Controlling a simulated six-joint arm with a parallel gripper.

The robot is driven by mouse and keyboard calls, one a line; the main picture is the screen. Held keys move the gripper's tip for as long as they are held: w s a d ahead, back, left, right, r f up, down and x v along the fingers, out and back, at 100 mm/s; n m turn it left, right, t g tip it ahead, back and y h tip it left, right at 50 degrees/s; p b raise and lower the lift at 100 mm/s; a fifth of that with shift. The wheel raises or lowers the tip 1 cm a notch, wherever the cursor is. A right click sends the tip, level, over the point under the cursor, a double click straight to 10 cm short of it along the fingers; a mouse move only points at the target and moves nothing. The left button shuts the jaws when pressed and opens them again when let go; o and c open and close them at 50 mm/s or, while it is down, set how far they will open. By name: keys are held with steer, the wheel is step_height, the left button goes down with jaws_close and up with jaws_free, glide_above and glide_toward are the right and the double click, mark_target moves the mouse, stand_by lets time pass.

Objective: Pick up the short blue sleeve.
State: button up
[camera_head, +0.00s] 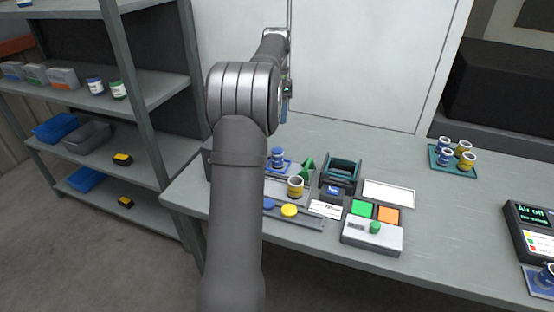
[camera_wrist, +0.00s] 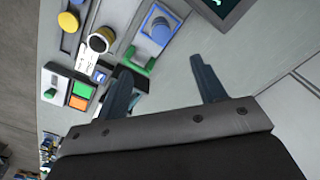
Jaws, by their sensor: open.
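A blue sleeve-like piece (camera_head: 278,158) stands on a blue-edged pad (camera_head: 287,166) at the table's back left. It also shows in the wrist view (camera_wrist: 161,31). Two blue sleeves with pale rims, one at the back (camera_head: 444,144) and one in front (camera_head: 444,158), stand on a teal tray (camera_head: 439,167) at the right. Another blue sleeve (camera_head: 546,279) is cut off at the lower right edge. I cannot tell which is the short one. My gripper (camera_wrist: 160,64) is open, with nothing between its fingers, above the table. In the head view my arm largely hides it.
A yellow sleeve (camera_head: 295,187) stands in front of the pad. Nearby are a green wedge (camera_head: 307,168), a dark teal bin (camera_head: 342,170), a white tray (camera_head: 388,193) and a button box (camera_head: 371,235). A shelf (camera_head: 150,90) stands left. The table between white tray and teal tray is clear.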

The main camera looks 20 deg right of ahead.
mark_target(278, 159)
step_height(278, 159, down, 18)
steer(key=shift+d+r, duration=0.1)
steer(key=shift+d, duration=0.05)
steer(key=c, duration=1.2)
steer(key=shift+r, duration=0.1)
